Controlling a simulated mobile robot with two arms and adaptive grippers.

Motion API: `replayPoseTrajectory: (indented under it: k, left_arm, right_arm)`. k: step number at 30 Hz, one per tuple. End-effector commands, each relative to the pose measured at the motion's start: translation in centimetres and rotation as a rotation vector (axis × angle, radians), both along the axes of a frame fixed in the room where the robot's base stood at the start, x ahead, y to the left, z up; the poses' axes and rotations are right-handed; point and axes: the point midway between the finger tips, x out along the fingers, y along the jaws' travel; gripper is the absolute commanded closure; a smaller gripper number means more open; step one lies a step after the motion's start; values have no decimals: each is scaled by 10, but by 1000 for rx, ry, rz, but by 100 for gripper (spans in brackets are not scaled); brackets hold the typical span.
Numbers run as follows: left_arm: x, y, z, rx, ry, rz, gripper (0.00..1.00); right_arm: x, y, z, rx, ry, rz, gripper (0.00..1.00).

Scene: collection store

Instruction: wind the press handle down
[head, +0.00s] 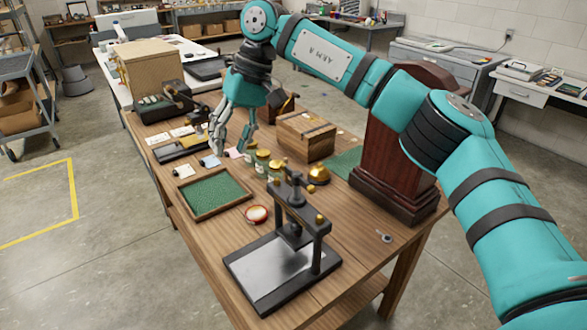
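The small black press (316,255) stands at the near end of the wooden table, with a bright metal plate (265,268) on its base. An upright screw (297,190) passes through its top crossbar, and small brass knobs show near the top. I cannot clearly tell the handle's bar from the crossbar at this size. The pressing part hangs above the plate, with a visible gap. My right gripper (232,148) is behind the press and to its left, over the table, fingers pointing down and spread apart, with nothing seen between them. My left gripper is out of view.
A green-lined tray (212,214), a small round red-rimmed dish (257,214), jars (262,160) and a brass bell (318,174) lie near the press. A wooden box (306,137) and a tall dark wooden case (392,160) stand behind. A small metal item (384,237) lies right.

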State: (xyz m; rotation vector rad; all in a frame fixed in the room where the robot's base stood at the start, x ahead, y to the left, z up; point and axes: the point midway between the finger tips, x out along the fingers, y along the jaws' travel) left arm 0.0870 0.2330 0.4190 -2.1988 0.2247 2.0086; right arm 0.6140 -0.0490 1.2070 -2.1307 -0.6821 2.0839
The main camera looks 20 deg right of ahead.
Motion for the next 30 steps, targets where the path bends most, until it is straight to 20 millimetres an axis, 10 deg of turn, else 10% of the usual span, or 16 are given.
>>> replayPoseTrajectory:
  k: [4,10,30]
  left_arm:
    - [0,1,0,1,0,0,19]
    - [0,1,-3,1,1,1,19]
    - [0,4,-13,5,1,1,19]
  right_arm:
    - [2,-85,59,-273,-54,62,62]
    - [-5,-120,78,-378,-40,87,62]
    - [-6,-120,-50,-376,-39,87,62]
